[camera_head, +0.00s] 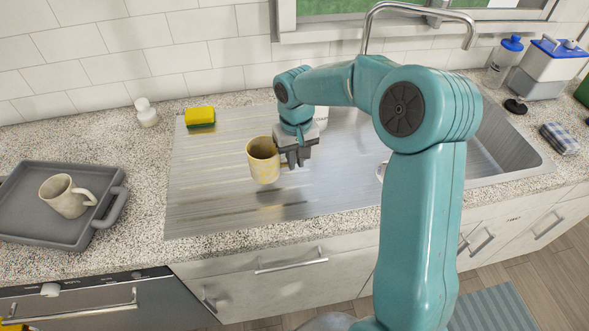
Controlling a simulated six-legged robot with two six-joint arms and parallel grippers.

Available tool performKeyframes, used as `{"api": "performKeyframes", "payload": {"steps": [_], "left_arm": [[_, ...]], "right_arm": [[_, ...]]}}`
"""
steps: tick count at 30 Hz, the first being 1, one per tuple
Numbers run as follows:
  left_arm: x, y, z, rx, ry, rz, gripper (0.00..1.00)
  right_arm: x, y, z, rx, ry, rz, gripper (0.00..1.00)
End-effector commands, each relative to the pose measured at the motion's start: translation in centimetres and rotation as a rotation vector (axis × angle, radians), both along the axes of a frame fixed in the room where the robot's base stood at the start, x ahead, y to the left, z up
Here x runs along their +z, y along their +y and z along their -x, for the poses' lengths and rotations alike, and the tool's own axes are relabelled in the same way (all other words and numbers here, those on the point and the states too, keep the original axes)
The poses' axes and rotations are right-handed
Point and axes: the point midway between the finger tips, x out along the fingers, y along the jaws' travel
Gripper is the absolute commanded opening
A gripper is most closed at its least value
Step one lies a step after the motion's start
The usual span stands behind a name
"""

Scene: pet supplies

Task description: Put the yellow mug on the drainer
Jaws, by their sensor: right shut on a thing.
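The yellow mug (263,162) is speckled and upright, its open top facing up, over the metal drainer (205,195) beside the sink. My right gripper (291,160) is shut on the mug at its right side, where the handle is mostly hidden by the fingers. A shadow lies on the drainer below and to the right of the mug. I cannot tell whether the mug's base touches the metal. My left gripper is not in view.
A grey tray (112,205) with a beige mug (68,196) stands at the left. A yellow-green sponge (200,116) lies at the drainer's back left corner, near a small white bottle (147,112). The sink basin (495,150) and tap (468,30) are at right. The drainer's left part is clear.

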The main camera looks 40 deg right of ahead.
Motion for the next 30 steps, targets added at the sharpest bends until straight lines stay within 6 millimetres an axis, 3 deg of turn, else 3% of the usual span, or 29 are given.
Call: {"api": "performKeyframes", "payload": {"steps": [9,22,23,24,25,30], "left_arm": [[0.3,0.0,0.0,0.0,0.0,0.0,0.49],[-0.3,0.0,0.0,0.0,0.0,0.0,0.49],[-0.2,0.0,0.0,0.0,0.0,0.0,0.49],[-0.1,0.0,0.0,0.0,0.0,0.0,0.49],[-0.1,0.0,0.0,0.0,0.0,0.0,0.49],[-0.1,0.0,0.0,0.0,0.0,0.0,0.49]], "right_arm": [[-4.2,0.2,0.0,0.0,0.001,0.0,0.0],[-5.0,0.1,-0.1,0.0,-0.001,0.0,0.0],[-4.9,0.1,-0.1,0.001,-0.001,0.0,0.2],[-4.8,0.1,-0.1,0.001,0.0,0.0,0.33],[-4.8,0.1,-0.1,0.001,0.0,0.0,0.39],[-4.8,0.1,-0.1,0.001,0.0,0.0,0.39]]}}
